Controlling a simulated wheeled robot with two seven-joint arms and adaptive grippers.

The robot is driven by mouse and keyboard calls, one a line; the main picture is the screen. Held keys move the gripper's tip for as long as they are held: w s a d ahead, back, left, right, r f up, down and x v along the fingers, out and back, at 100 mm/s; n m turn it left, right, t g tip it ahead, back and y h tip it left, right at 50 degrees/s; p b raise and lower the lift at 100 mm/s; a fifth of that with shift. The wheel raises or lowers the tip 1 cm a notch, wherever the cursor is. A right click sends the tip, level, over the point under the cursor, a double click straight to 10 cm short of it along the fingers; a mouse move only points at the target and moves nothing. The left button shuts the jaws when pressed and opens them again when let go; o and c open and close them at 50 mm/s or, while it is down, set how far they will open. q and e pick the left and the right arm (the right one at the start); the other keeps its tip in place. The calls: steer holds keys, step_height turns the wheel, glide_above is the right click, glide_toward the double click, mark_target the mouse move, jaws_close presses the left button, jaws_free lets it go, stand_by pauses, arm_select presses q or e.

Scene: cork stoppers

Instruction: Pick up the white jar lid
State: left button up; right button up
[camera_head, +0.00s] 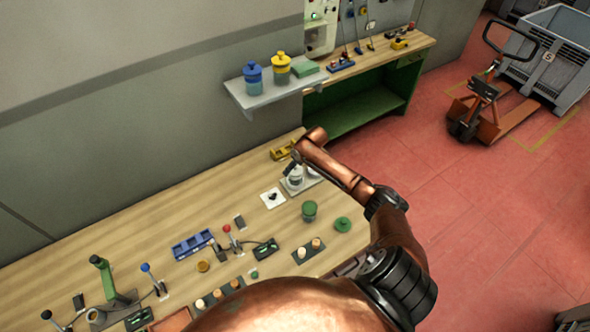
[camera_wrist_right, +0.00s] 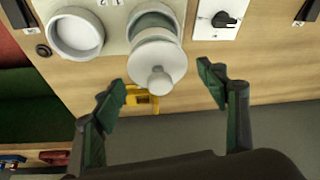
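The white jar lid (camera_wrist_right: 158,62) is a round disc with a knob (camera_wrist_right: 159,81) on top. It sits on a white jar (camera_wrist_right: 153,22) with a grey-green band, on a pale plate. In the head view the jar (camera_head: 296,174) is near the table's back right, partly hidden by my right arm. My right gripper (camera_wrist_right: 161,85) is open and empty. In the wrist view the knob appears between its fingertips, with no visible contact; the depth gap is hard to tell. My left gripper is in neither view.
A round white dish (camera_wrist_right: 77,33) stands beside the jar on the plate. A white switch plate (camera_head: 272,198) is on its other side. A yellow tool (camera_head: 282,150) lies behind, near the wall.

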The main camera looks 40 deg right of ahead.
steer(key=c, duration=0.8)
steer(key=shift+r, duration=0.15)
